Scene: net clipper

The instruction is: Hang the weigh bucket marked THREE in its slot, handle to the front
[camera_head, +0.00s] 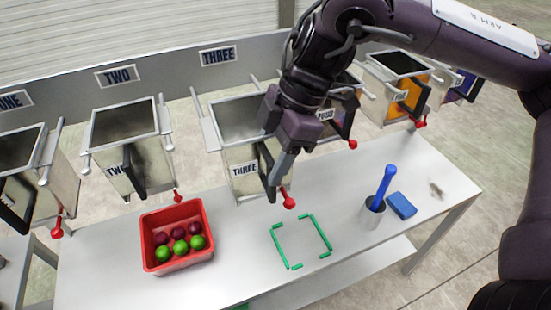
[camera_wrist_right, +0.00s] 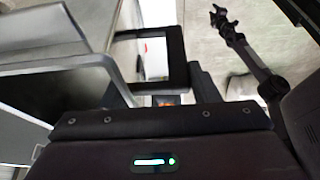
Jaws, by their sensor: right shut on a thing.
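The weigh bucket marked THREE (camera_head: 228,178) is a grey open-topped metal box with its label and black handle (camera_head: 266,178) on the front. It stands upright between two light rails under the wall sign THREE (camera_head: 217,56); I cannot tell whether it rests on them. My right gripper (camera_head: 278,172) is shut on the handle, coming from above right, and hides part of it. In the right wrist view the bucket's grey wall (camera_wrist_right: 60,85) is at left and the black handle loop (camera_wrist_right: 175,45) is in the middle. My left gripper is not in view.
Bucket TWO (camera_head: 140,165) hangs to the left and more buckets hang to the right. Red-tipped levers (camera_head: 288,201) stick out over the white table (camera_head: 340,180). On it are a red crate (camera_head: 178,268) of balls, green corner marks, a cup with a blue tool (camera_head: 386,182) and a blue block (camera_head: 402,206).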

